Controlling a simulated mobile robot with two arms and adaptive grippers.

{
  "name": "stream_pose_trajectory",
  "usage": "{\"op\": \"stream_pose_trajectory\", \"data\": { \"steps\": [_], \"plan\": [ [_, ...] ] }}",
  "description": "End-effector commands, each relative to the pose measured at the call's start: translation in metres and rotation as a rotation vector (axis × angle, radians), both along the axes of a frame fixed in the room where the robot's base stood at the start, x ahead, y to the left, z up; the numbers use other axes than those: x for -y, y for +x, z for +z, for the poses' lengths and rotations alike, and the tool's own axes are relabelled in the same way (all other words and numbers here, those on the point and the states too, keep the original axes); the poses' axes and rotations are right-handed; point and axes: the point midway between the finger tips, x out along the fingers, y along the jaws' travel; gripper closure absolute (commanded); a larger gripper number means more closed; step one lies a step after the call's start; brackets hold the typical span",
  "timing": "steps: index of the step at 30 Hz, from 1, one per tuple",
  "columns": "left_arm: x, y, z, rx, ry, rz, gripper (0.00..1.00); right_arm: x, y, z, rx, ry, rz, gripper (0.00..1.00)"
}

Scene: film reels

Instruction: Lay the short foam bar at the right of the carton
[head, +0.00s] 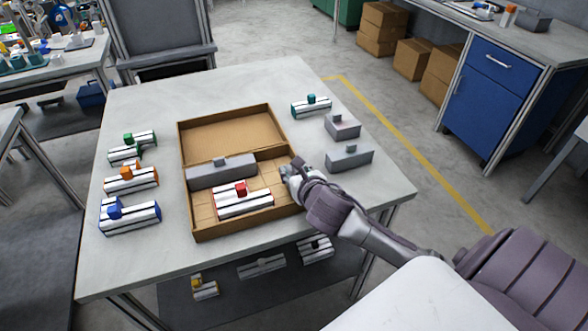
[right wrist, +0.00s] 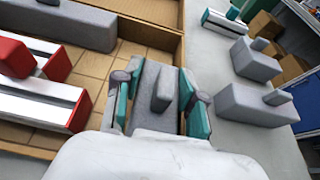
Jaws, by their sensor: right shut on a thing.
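The brown carton (head: 195,236) lies open on the table. Inside it are a long grey foam bar (head: 222,170) and a white-and-black piece with a red block (head: 243,203). My right gripper (head: 290,172) is at the carton's right side, its teal fingers shut on a short grey foam bar (right wrist: 152,88) with a raised knob. In the right wrist view the held bar sits by the carton's right wall (right wrist: 178,48), right of the red piece. I cannot tell whether it touches the carton floor. My left gripper is not in view.
Two other grey blocks with knobs (head: 342,126) (head: 349,159) and a teal-knobbed piece (head: 311,106) stand right of the carton. Pieces with green (head: 131,147), orange (head: 131,178) and blue (head: 129,215) knobs stand to its left. The table front (head: 120,275) is clear.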

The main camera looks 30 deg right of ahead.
Motion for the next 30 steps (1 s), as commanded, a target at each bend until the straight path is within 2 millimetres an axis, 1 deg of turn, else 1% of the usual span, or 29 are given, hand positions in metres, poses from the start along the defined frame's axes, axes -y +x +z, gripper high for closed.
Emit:
{"op": "stream_pose_trajectory", "data": {
  "steps": [9, 10, 14, 15, 30],
  "plan": [
    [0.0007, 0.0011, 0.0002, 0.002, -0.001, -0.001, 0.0, 0.0, -0.0006, -0.0086, -0.003, 0.001, 0.0, 0.8],
    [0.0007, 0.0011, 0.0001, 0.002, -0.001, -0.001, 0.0, 0.0, -0.0007, -0.0089, -0.004, 0.001, 0.0, 0.58],
    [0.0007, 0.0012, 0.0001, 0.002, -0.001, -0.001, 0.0, 0.0003, -0.0006, -0.0089, -0.004, 0.001, -0.001, 0.36],
    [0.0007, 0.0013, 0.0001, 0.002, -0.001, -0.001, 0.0, 0.0005, -0.0007, -0.0089, -0.004, 0.0, -0.002, 0.34],
    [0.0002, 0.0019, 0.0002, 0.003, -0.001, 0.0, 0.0, 0.0012, -0.0006, -0.0068, -0.003, -0.001, -0.004, 0.34]
  ]
}}
